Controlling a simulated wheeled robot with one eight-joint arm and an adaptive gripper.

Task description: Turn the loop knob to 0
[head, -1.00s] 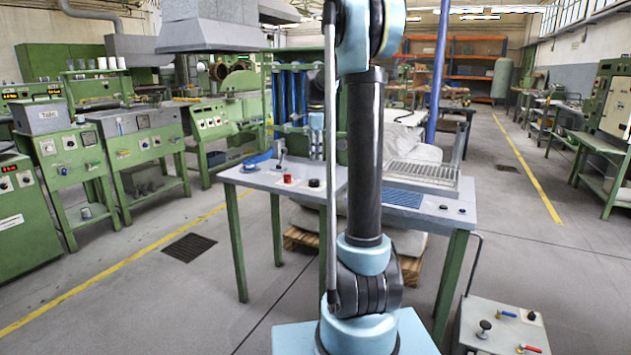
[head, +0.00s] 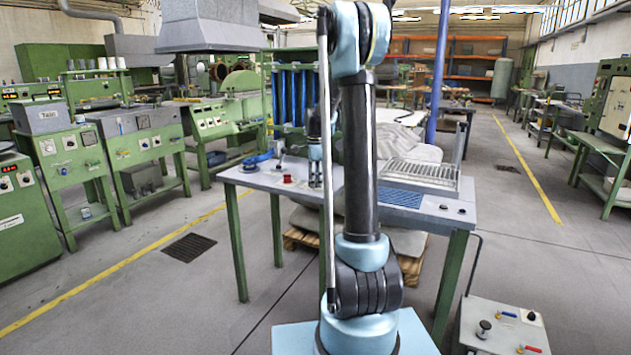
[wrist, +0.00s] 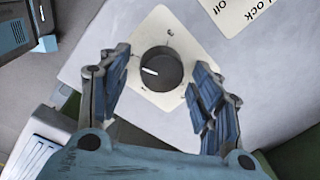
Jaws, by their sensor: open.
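The black round knob (wrist: 163,72) sits on a cream square plate (wrist: 150,97) in the wrist view. Its white pointer line points left in the picture. My gripper (wrist: 160,62) is open, with one blue-grey finger on each side of the knob and visible gaps between. In the head view my gripper (head: 315,182) is low over the front of the grey table (head: 255,178) and covers the knob. I cannot tell whether this is the loop knob.
On the table, a red knob (head: 288,179) stands left of my gripper, and a blue object (head: 258,159) lies further back. A wire rack (head: 425,172) and two small dark knobs are at the right.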

